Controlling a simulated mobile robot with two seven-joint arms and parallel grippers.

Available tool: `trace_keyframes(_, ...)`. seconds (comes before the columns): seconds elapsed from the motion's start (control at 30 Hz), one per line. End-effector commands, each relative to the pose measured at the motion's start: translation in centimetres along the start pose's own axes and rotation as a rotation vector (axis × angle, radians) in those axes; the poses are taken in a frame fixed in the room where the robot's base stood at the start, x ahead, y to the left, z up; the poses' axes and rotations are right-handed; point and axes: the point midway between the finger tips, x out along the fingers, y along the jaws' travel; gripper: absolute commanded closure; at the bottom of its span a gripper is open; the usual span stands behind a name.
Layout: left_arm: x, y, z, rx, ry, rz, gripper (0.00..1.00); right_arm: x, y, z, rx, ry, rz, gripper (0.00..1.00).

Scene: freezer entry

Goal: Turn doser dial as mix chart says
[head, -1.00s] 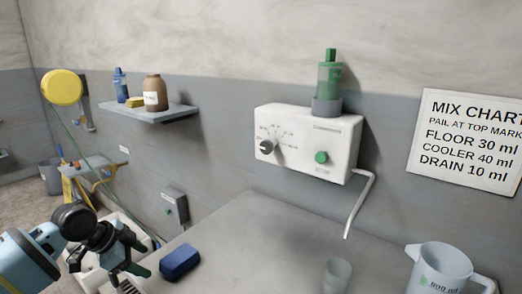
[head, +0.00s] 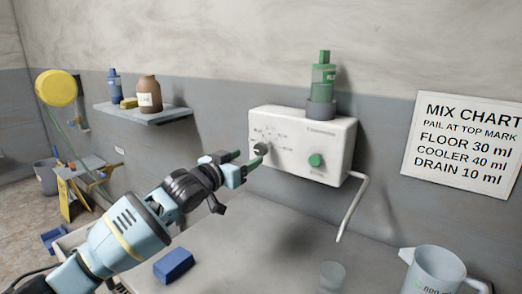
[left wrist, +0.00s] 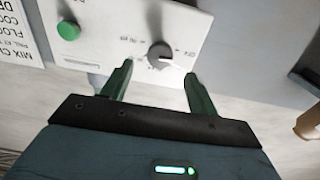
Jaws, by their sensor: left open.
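The white doser box (head: 300,140) is mounted on the wall, with a dark dial (head: 261,149) on its left and a green button (head: 316,160) on its right. My left gripper (head: 246,160) is open, its green fingertips close in front of the dial. In the left wrist view the dial (left wrist: 160,55) shows just beyond and between the open fingertips (left wrist: 158,76), with no clear contact. A white pointer mark shows on it, but the scale numbers are too small to read. The mix chart (head: 462,145) on the wall reads FLOOR 30 ml, COOLER 40 ml, DRAIN 10 ml.
A green bottle (head: 323,80) stands on top of the doser. A measuring jug (head: 437,272) and a blue block (head: 174,266) are on the counter (head: 260,255). A shelf (head: 150,115) juts out at left.

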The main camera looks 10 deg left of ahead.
Motion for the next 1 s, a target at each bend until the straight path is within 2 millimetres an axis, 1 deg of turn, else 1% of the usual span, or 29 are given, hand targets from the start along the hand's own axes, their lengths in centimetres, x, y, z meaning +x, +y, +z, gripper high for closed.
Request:
trace_keyframes(0.17,1.2,0.0,0.1,-0.001,-0.002,0.000,0.41,-0.1,-0.1,0.7,-0.002,-0.013,-0.003,0.64)
trace_keyframes(0.4,4.3,0.0,0.2,-0.001,-0.003,0.000,0.41,0.1,-0.1,1.5,0.000,-0.027,-0.005,0.64)
trace_keyframes(0.6,6.4,0.0,0.4,-0.001,-0.005,0.000,0.41,0.4,-0.2,2.2,0.002,-0.038,-0.006,0.64)
trace_keyframes(0.8,7.5,0.0,0.2,0.001,-0.004,-0.001,0.41,0.5,-0.3,2.3,0.007,-0.039,-0.006,0.64)
trace_keyframes(1.0,7.7,0.0,0.1,0.001,-0.002,-0.001,0.41,0.6,-0.5,1.9,0.014,-0.031,-0.006,0.64)
